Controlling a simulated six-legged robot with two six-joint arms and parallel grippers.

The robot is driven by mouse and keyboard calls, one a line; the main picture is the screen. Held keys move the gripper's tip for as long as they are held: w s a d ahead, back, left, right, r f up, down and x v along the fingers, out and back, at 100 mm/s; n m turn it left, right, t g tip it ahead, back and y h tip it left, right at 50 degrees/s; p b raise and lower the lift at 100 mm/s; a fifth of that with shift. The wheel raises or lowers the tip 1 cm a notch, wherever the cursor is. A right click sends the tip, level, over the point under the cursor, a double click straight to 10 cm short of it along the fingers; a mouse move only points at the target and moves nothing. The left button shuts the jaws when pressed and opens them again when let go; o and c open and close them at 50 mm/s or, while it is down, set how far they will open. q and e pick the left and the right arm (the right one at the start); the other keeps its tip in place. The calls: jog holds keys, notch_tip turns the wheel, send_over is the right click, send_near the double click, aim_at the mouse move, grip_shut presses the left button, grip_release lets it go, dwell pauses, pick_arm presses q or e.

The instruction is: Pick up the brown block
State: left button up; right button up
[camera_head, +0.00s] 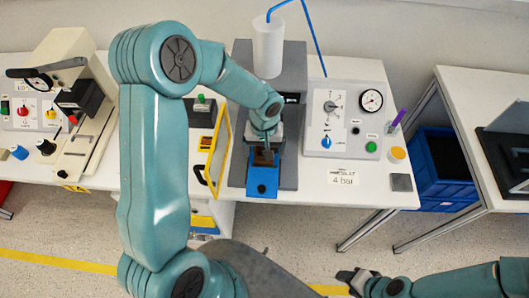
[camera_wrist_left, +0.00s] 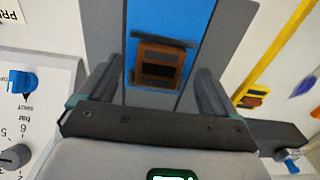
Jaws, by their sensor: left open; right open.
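The brown block (camera_wrist_left: 160,52) sits in a blue holder (camera_wrist_left: 185,18) in the left wrist view, with a dark opening in its face. In the head view the block (camera_head: 263,158) is a small dark brown patch at the top of the blue holder (camera_head: 262,184), partly hidden by my left gripper (camera_head: 265,143). My left gripper (camera_wrist_left: 157,78) is open, with one finger on each side of the block's near end; I cannot tell whether they touch it. My right gripper (camera_head: 352,281) is open and empty, low in the head view over the floor, far from the block.
A yellow guard frame (camera_head: 219,150) stands just left of the holder. A panel with a gauge and knobs (camera_head: 345,118) is to the right. A white cylinder (camera_head: 268,46) with a blue tube rises behind. A blue crate (camera_head: 440,168) sits below, between the tables.

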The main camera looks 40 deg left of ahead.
pick_arm(q)
notch_tip(320, 180, down, 2)
jog(key=shift+f, duration=0.1)
jog(key=c, duration=1.2)
jog(key=shift+o, duration=0.2)
jog(key=shift+r, duration=0.2)
